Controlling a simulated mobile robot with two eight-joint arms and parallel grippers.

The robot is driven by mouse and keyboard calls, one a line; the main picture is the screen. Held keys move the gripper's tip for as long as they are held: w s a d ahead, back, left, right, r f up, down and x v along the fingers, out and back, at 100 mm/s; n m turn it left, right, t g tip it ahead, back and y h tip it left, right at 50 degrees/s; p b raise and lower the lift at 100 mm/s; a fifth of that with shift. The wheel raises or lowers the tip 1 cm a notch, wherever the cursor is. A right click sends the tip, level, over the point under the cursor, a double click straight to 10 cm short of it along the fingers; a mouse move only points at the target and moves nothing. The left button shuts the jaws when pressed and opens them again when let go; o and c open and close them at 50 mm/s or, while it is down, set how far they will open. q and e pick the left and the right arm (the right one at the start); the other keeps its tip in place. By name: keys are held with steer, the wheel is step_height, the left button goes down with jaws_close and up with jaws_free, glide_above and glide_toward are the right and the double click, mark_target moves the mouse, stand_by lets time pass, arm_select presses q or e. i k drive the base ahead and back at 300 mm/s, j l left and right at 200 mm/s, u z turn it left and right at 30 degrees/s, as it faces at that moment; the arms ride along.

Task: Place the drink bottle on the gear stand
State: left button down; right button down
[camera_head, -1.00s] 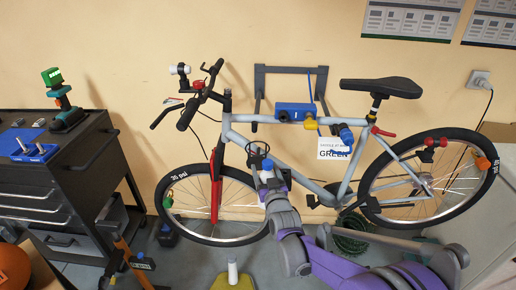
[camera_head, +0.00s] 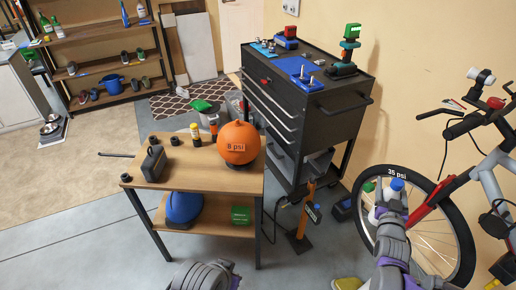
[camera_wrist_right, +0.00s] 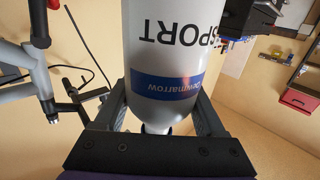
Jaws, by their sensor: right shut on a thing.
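The drink bottle (camera_head: 396,184) is white with a blue cap and stands roughly upright in my right gripper (camera_head: 391,208), in front of the bicycle's front wheel. In the right wrist view, the white bottle (camera_wrist_right: 165,35) has "SPORT" lettering and a blue band, and the two dark fingers sit on either side of it. A two-shelf wooden stand (camera_head: 205,182), seemingly the gear stand, is left of the gripper, well apart from it. My left gripper is out of view; only part of an arm of mine shows at the bottom.
A dark tool cart (camera_head: 310,110) stands behind, an orange-handled floor tool (camera_head: 303,220) between stand and bicycle.

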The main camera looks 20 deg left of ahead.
mark_target(197, 175)
steer(key=u, duration=1.5)
steer(key=i+l+u, duration=0.15)
steer(key=u, duration=0.2)
steer(key=i+l+u, duration=0.15)
steer(key=l+u, duration=0.2)
